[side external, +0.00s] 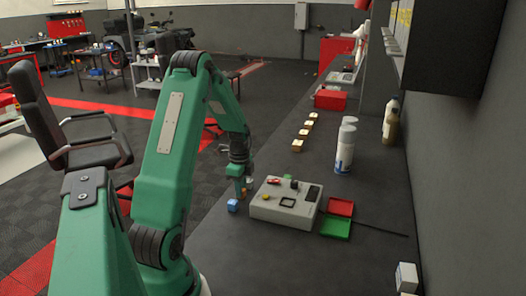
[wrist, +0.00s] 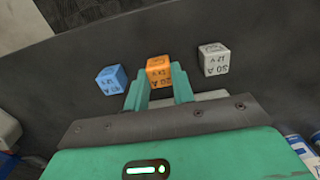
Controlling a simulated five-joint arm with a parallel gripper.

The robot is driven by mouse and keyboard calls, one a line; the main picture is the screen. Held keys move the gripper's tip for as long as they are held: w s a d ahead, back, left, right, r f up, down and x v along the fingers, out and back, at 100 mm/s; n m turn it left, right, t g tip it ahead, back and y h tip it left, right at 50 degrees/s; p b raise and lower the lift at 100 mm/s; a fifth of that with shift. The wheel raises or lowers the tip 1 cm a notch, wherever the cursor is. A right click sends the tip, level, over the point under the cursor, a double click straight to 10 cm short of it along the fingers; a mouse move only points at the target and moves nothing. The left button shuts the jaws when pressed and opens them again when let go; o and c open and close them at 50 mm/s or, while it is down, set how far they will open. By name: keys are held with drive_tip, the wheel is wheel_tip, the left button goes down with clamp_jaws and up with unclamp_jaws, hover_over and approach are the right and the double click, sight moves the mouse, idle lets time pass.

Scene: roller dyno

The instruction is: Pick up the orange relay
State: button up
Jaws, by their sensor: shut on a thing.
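The orange relay (wrist: 159,69) is a small cube with dark print, between my fingertips in the wrist view. My gripper (wrist: 160,83) is shut on it, one finger on each side. In the side external view my gripper (side external: 241,188) is low over the dark bench, just left of the grey tester box; the relay is mostly hidden there. I cannot tell whether the relay touches the bench. A blue relay (wrist: 111,79) stands to its left and a grey-white relay (wrist: 214,58) to its right, both apart from it. The blue relay also shows in the side view (side external: 233,205).
The grey tester box (side external: 285,203) stands right of my gripper. Beyond it are a red tray (side external: 341,207) and a green tray (side external: 336,228). White spray cans (side external: 344,150) and several small tan blocks (side external: 303,133) stand farther back. The near bench is mostly clear.

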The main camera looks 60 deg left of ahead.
drive_tip(key=shift+r, duration=0.75)
wheel_tip(320, 180, up, 3)
drive_tip(key=shift+f, duration=0.2)
drive_tip(key=w+d+r, duration=0.1)
drive_tip(key=d+r, duration=0.1)
drive_tip(key=d, duration=0.1)
drive_tip(key=w+d+r, duration=0.1)
drive_tip(key=d+r, duration=0.1)
drive_tip(key=d, duration=0.2)
drive_tip(key=w+d+r, duration=0.1)
drive_tip(key=d+r, duration=0.1)
drive_tip(key=d, duration=0.1)
drive_tip(key=shift+w+d+r, duration=0.1)
drive_tip(key=shift+w+d, duration=0.1)
drive_tip(key=shift+d, duration=0.1)
drive_tip(key=shift+w+d+r, duration=0.1)
drive_tip(key=shift+d+r, duration=0.05)
drive_tip(key=shift+d, duration=0.1)
